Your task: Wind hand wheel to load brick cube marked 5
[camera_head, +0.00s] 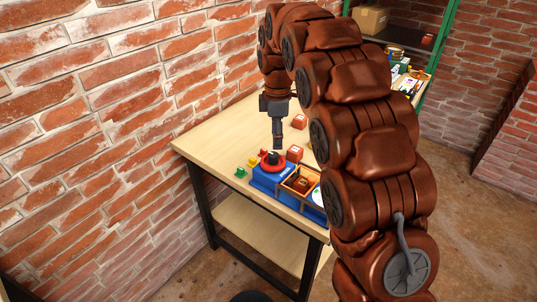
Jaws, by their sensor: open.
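A blue test device (264,180) stands at the front edge of the wooden table. A red round part with a dark centre, which looks like the hand wheel (265,164), sits on its left end. Brick-coloured cubes stand on the table: one right behind the device (295,153) and one farther back (300,121). Their marks are too small to read. A wooden-framed tray (284,184) on the device holds something brown. My gripper (278,147) points down just above the wheel, open; whether it touches the wheel cannot be told.
The tabletop (225,137) behind and left is clear. A brick wall (90,110) runs along the left. A green-framed shelf (437,65) with goods stands at the back right. My arm hides the table's right part.

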